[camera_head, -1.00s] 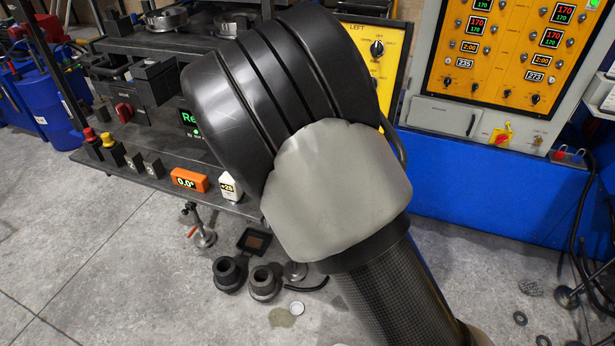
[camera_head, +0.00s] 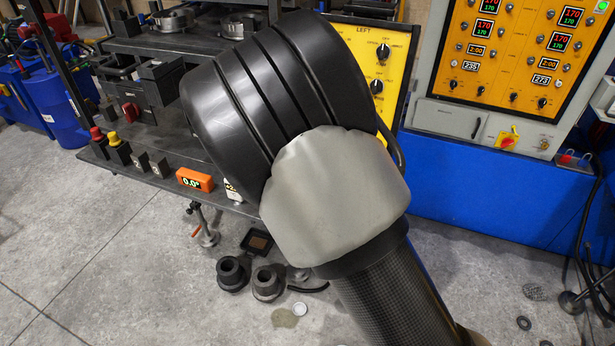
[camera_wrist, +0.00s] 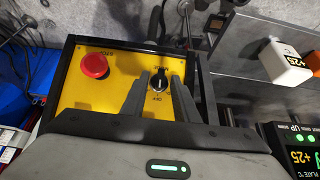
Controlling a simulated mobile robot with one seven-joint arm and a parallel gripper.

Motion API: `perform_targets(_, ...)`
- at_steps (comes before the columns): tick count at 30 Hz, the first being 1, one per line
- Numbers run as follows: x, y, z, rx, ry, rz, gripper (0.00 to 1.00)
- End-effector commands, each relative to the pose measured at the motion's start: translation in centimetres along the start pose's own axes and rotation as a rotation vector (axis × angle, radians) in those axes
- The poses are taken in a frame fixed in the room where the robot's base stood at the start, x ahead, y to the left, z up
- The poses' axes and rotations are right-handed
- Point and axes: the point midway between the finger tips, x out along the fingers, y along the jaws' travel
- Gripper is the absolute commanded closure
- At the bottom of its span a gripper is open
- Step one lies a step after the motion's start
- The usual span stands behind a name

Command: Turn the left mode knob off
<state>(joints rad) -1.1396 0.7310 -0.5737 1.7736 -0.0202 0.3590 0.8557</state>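In the head view a yellow panel marked LEFT (camera_head: 397,42) stands behind my arm. It carries a black knob (camera_head: 383,52) with lettering around it and another dark knob (camera_head: 376,86) below. In the wrist view a yellow panel (camera_wrist: 115,98) in a black frame bears a red mushroom button (camera_wrist: 94,66) and a black knob (camera_wrist: 157,81) with a white mark. My gripper (camera_wrist: 160,87) is open, its two grey fingers on either side of this knob. I cannot tell whether they touch it. My arm hides the gripper in the head view.
A dark press bench (camera_head: 160,148) with an orange 0.0° readout (camera_head: 195,179) lies left of my arm. A control cabinet (camera_head: 470,125) with yellow panels stands at the right. Black ring-shaped parts (camera_head: 267,282) lie on the grey floor.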

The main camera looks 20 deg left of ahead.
Motion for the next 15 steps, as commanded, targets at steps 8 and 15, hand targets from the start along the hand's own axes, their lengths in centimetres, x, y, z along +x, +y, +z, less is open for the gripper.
perform_targets(8,-5.0,-0.2,0.0,-0.001,0.002,-0.006,0.73)
perform_targets(15,-11.0,-0.2,0.0,-0.002,0.001,-0.008,0.73)
